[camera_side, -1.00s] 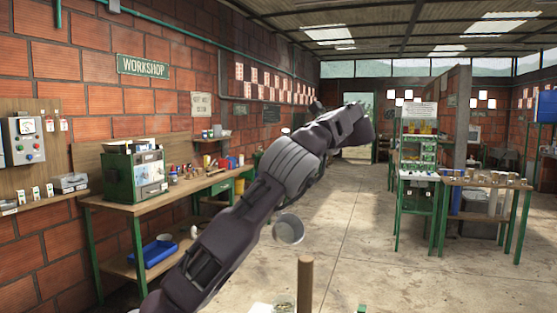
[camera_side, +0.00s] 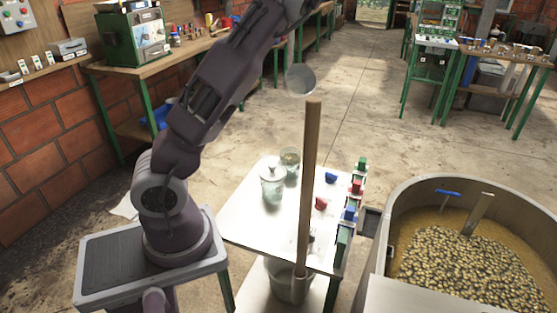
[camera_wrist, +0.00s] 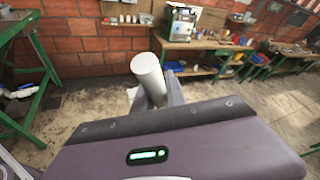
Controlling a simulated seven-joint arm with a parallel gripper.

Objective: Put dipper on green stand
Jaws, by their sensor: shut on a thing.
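A pale grey metal cylinder (camera_wrist: 149,74), seemingly part of the dipper, stands out from between my gripper's fingers (camera_wrist: 154,98) in the wrist view. In the side view the dipper shows as a round grey cup (camera_side: 300,80) in the air beyond the white table. My gripper itself is beyond the top edge there. Along the table's right edge are small coloured pieces. A green one (camera_side: 362,163) is at the far end and another green one (camera_side: 342,240) at the near end. I cannot tell which is the green stand.
A round metal vat (camera_side: 392,222) full of beans stands right. Red and blue pieces lie near the green ones.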

